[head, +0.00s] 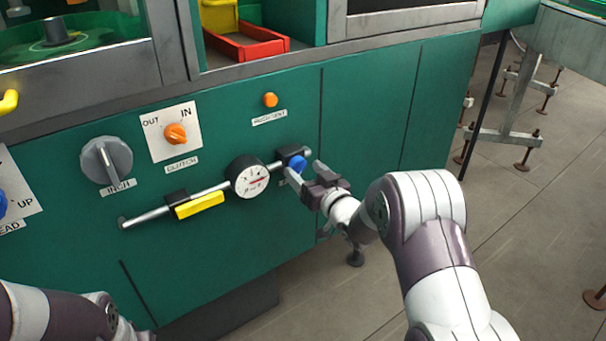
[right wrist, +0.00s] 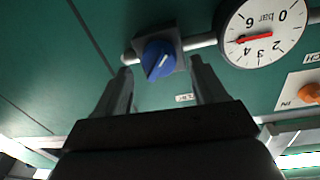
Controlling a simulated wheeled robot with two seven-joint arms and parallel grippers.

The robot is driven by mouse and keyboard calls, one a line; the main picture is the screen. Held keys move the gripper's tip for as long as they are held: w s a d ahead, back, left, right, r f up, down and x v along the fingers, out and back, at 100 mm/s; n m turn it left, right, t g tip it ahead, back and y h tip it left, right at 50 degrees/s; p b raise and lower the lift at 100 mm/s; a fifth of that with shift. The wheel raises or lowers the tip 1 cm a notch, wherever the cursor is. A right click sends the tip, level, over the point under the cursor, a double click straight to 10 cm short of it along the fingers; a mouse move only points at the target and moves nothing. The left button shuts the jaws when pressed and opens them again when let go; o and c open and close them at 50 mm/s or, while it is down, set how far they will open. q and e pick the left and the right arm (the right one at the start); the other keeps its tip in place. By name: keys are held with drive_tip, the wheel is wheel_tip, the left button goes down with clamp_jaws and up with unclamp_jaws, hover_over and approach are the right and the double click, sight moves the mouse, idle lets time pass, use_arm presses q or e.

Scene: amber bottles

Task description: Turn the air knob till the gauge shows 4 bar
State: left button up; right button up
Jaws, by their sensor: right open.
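The blue air knob (head: 298,163) sits on a dark block at the right end of a metal pipe on the green panel. My right gripper (head: 305,178) is open at the knob. In the right wrist view the knob (right wrist: 158,60) shows between the two fingertips (right wrist: 160,72), with a gap on each side. The round white gauge (head: 248,177) is on the same pipe, left of the knob. In the right wrist view the gauge (right wrist: 262,32) is upside down, and its red needle points between 4 and 6. My left gripper is out of view.
A yellow-handled valve (head: 200,204) is on the pipe left of the gauge. Above are an orange clutch knob (head: 176,134), an orange button (head: 270,99) and a red tray (head: 250,45). A grey knob (head: 106,159) is at left.

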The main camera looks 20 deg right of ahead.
drive_tip(key=shift+x, duration=0.9)
drive_tip(key=shift+c, duration=0.3)
drive_tip(key=c, duration=1)
